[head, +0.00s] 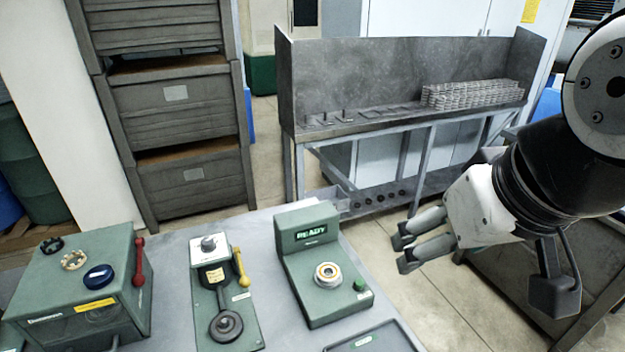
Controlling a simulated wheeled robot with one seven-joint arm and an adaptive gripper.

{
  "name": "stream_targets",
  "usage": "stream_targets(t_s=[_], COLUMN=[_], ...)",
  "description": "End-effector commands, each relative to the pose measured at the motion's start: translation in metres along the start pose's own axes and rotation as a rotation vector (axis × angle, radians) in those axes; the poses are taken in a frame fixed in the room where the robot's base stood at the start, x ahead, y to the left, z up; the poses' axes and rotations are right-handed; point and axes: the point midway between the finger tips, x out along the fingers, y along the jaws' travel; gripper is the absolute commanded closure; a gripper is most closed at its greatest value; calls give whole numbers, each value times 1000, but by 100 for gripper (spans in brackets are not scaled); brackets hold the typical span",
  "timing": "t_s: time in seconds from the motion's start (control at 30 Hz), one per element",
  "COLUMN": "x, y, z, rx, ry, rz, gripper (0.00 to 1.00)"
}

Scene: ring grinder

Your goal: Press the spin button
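No label that I can read marks the spin button. A small green button (359,284) sits at the right front of the green machine (316,257) whose display reads READY. A round ring-like part (327,274) sits on top of that machine.
A middle green fixture (227,300) has a yellow-handled lever (240,268). A red lever (139,262) rises from the left box. A tray (375,339) lies at the grey table's front. A metal rack (345,85) with stacked rings (473,94) stands behind; drawers (193,185) are at back left.

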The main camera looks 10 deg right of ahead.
Motion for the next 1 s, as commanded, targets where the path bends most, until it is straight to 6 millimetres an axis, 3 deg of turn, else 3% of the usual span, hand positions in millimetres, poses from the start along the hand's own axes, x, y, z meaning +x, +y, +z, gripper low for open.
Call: stream_targets(t_s=[0.23, 0.47, 0.67, 0.87, 1.0], x=[3, 34, 31, 34, 46], y=[0, 0, 0, 1, 2], z=[-1, -12, -11, -15, -28], rx=[0, 0, 0, -39, -170], ry=[0, 0, 1, -13, -58], rz=[0, 0, 0, 9, 32], gripper=[29, 29, 29, 72, 100])
